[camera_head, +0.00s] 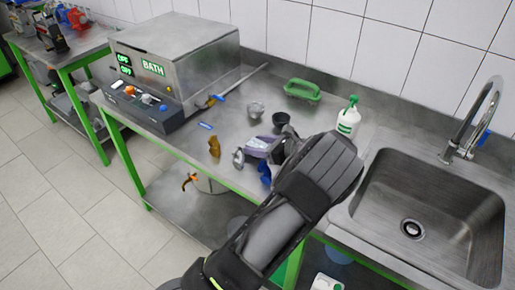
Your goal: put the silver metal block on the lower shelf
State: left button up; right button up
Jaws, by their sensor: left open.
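My left arm comes in from the bottom and covers part of the workbench. My left gripper (280,150) is over the bench top among small parts, open, its fingers largely hidden behind the wrist. A small silver-grey metal piece (256,110) lies on the bench beyond the gripper. It may be the silver metal block, but its shape is too small to tell. Another silver piece (238,158) is just left of the gripper. The lower shelf (178,208) is under the bench, partly hidden by my arm. My right gripper is out of view.
A bath unit (180,60) stands at the bench's left, and a sink (430,220) at its right.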

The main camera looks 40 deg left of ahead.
aim_at(257, 144)
pick_arm(q)
jog(key=shift+c, duration=0.3)
grip_shut()
dwell(0.4)
notch_tip(257, 144, up, 10)
jog(key=shift+r+b, duration=0.1)
jog(key=shift+b, duration=0.6)
